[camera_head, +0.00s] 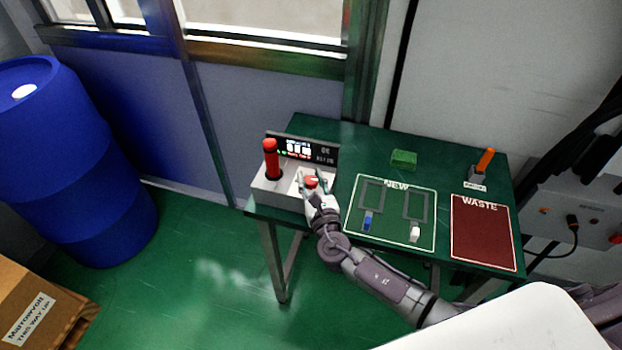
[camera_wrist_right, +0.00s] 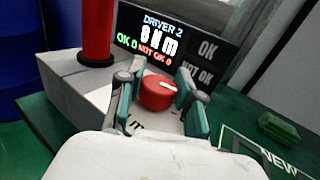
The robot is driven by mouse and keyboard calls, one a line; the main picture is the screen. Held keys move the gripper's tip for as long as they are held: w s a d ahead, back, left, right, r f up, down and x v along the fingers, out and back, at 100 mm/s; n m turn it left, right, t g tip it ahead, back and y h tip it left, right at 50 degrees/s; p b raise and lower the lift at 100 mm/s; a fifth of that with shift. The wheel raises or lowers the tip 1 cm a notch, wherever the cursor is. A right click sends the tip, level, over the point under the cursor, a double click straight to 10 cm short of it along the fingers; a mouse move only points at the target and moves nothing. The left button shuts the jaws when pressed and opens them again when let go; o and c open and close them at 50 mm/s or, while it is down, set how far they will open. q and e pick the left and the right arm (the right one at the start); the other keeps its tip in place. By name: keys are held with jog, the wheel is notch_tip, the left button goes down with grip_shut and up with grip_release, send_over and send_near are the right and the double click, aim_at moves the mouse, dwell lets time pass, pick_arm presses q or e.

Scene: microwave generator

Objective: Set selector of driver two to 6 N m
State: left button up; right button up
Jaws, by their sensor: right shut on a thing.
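The driver unit (camera_head: 278,193) is a pale box on the left end of the green table. Its dark display (camera_wrist_right: 160,38) reads "DRIVER 2", "8 N m", "OK 0" and "NOT OK 0". The selector is a red round knob (camera_wrist_right: 155,96) with a white mark pointing right, on the top of the box. It also shows in the head view (camera_head: 311,183). My right gripper (camera_wrist_right: 158,86) is shut on the knob, with one finger on each side. My left gripper is not in view.
A red upright cylinder (camera_head: 270,158) stands on the box, left of the knob. To the right are the NEW mat (camera_head: 391,231) with a blue and a white piece, a green block (camera_head: 403,159), the WASTE mat (camera_head: 483,233) and an orange-handled item (camera_head: 485,161).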

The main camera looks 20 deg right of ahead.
jog(key=shift+f+n+y+b, duration=0.2)
jog(key=shift+n+y+b, duration=0.45)
jog(key=shift+y, duration=0.35)
jog(key=n+g+y+b, duration=0.1)
jog(key=n+y+b, duration=0.2)
jog(key=b, duration=0.3)
jog(key=n+g+y+b, duration=0.2)
jog(key=n+y+b, duration=0.1)
jog(key=y+b, duration=0.3)
jog(key=shift+f+b, duration=0.15)
jog(key=shift+b, duration=0.35)
jog(key=shift+r+n+g+y+b, duration=0.3)
jog(key=shift+n+y+b, duration=0.1)
jog(key=shift+b, duration=0.25)
jog(key=o, duration=1.2)
jog(key=v, duration=1.2)
